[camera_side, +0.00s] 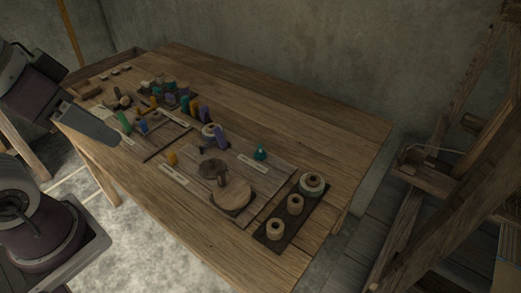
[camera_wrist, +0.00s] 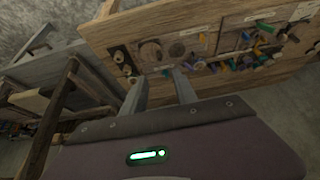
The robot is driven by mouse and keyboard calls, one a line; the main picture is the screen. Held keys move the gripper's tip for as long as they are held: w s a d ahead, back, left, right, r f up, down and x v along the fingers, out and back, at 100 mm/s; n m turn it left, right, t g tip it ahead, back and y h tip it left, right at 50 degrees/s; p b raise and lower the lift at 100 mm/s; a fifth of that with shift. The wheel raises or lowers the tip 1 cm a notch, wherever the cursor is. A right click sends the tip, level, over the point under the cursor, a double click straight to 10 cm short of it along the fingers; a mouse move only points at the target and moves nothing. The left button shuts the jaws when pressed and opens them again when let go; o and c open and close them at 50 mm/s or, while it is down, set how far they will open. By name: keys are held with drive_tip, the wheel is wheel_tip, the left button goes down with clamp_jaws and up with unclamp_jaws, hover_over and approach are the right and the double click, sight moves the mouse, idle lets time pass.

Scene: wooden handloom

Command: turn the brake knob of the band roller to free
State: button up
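A board (camera_side: 262,188) on the table carries a dark round piece (camera_side: 212,168), a larger pale wooden disc (camera_side: 232,195), and a small teal piece (camera_side: 260,153). I cannot tell which part is the brake knob of the band roller, or its setting. The wrist view shows the pale disc (camera_wrist: 150,51) and dark round piece (camera_wrist: 178,50) beyond my fingertips. My gripper (camera_wrist: 160,76) is open there, with two grey fingers apart and nothing between them. In the side view, a grey part of my arm end reaches over the table's left side, apart from the board.
A dark tray (camera_side: 266,233) with three spools stands at the table's front right. Several coloured spools (camera_side: 185,103) and small tools crowd the back left. The table's right side (camera_side: 340,140) is clear. A wooden loom frame (camera_side: 440,170) stands at the right.

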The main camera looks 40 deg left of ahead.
drive_tip(key=w+n+g, duration=0.1)
drive_tip(key=w+n, duration=0.2)
drive_tip(key=w, duration=0.9)
drive_tip(key=n+g+y, duration=0.1)
drive_tip(key=n+y, duration=0.2)
drive_tip(key=n, duration=0.2)
hover_over(260, 151)
drive_tip(key=s+d, duration=0.2)
drive_tip(key=s, duration=0.1)
wheel_tip(260, 151, down, 25)
drive_tip(key=x, duration=0.7)
drive_tip(key=shift+w+d+f, duration=0.15)
drive_tip(key=shift+w+f, duration=0.1)
drive_tip(key=shift+f, duration=0.1)
clamp_jaws()
